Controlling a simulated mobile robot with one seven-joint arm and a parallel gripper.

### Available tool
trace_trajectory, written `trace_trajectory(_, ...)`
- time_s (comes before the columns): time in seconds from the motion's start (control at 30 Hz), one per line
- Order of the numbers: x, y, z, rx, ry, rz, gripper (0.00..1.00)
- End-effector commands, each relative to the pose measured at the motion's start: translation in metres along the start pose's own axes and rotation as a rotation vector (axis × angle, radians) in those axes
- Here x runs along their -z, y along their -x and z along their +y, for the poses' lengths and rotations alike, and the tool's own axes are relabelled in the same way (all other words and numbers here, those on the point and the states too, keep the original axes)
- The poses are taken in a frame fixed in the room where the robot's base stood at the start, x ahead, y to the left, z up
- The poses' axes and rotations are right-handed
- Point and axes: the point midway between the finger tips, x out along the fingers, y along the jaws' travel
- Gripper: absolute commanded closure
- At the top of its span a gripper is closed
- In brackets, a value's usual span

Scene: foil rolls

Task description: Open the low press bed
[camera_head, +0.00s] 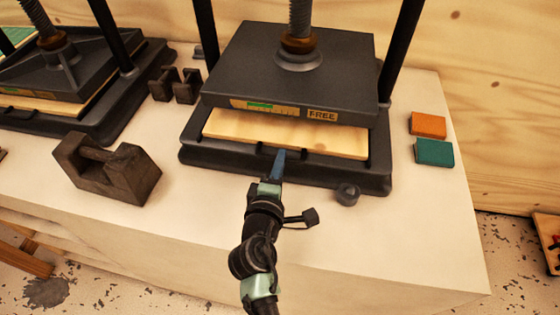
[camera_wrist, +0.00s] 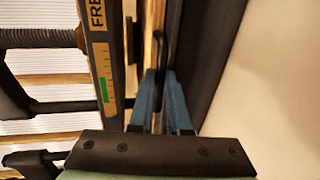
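The press in the middle has a dark upper plate (camera_head: 290,75) with a "FREE" label. Under it lies a pale wooden board (camera_head: 285,133) on a dark base (camera_head: 225,160). My gripper (camera_head: 279,160) is at the front edge of this base, with its blue fingers pointing at it. In the wrist view the two blue fingers (camera_wrist: 161,75) are close together, with a narrow gap. A thin dark curved handle (camera_wrist: 161,45) runs down to the fingertips beside the board's edge. Whether the fingers grip it is not clear.
A second press (camera_head: 60,75) stands at the left. A dark iron weight (camera_head: 107,168) sits left of my arm, with smaller weights (camera_head: 175,85) behind. An orange block (camera_head: 428,124) and a green block (camera_head: 434,152) lie right. The pale tabletop (camera_head: 390,235) in front is mostly clear.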

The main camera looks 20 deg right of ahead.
Motion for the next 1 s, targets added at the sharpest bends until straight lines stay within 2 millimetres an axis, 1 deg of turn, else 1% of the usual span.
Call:
trace_trajectory(0.03, 0.0000, 0.0002, 0.0000, 0.000, 0.000, 0.000, 0.96)
trace_trajectory(0.07, 0.0000, 0.0002, 0.0000, 0.000, 0.000, 0.000, 1.00)
trace_trajectory(1.0, 0.0003, 0.0003, -0.0002, 0.000, 0.000, 0.001, 1.00)
